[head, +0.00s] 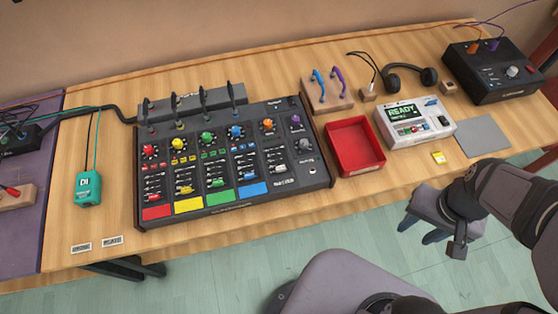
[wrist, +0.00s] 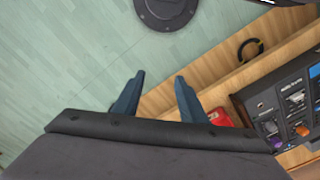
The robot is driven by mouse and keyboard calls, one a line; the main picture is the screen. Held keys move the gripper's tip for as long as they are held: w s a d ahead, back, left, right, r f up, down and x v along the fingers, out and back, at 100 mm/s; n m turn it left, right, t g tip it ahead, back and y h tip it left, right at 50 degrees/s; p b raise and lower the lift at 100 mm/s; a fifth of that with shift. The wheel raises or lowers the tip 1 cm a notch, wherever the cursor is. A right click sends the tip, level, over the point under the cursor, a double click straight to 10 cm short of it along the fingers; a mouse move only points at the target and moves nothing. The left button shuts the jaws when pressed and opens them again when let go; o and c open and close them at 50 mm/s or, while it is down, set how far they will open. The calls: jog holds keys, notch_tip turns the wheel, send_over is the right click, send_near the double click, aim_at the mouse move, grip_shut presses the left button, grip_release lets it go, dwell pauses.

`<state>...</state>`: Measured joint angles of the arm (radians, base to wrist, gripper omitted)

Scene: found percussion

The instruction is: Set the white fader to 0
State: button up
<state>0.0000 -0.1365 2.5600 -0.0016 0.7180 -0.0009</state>
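The black mixing console (head: 322,178) lies on the wooden table, with red, yellow, green and blue pads along its front. A small whitish fader cap (head: 281,169) shows right of the blue channel; its scale is too small to read. My gripper (head: 417,231) hangs in front of the table edge, right of the console and well apart from it. In the wrist view my gripper (wrist: 157,77) has its two blue-grey fingers spread, with nothing between them.
A red tray (head: 355,147) stands right of the console, beside a white READY box (head: 415,122). Cables and upright clips stand behind the console. A teal DI box (head: 88,188) lies at left. The floor space before the table is mostly clear.

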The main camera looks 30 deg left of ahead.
dwell(0.5)
jog(key=r+n+p, duration=0.1)
jog(key=n+p, duration=0.5)
jog(key=n, duration=0.4)
send_over(280, 168)
jog(key=shift+w+a+r, duration=0.15)
jog(key=shift+w+a, duration=0.1)
jog(key=shift+w, duration=0.05)
jog(key=shift+s+d+m, duration=0.15)
jog(key=shift+d+m, duration=0.1)
jog(key=shift+m, duration=0.25)
jog(key=shift+f+p, duration=1.35)
jog(key=shift+f, duration=2.4)
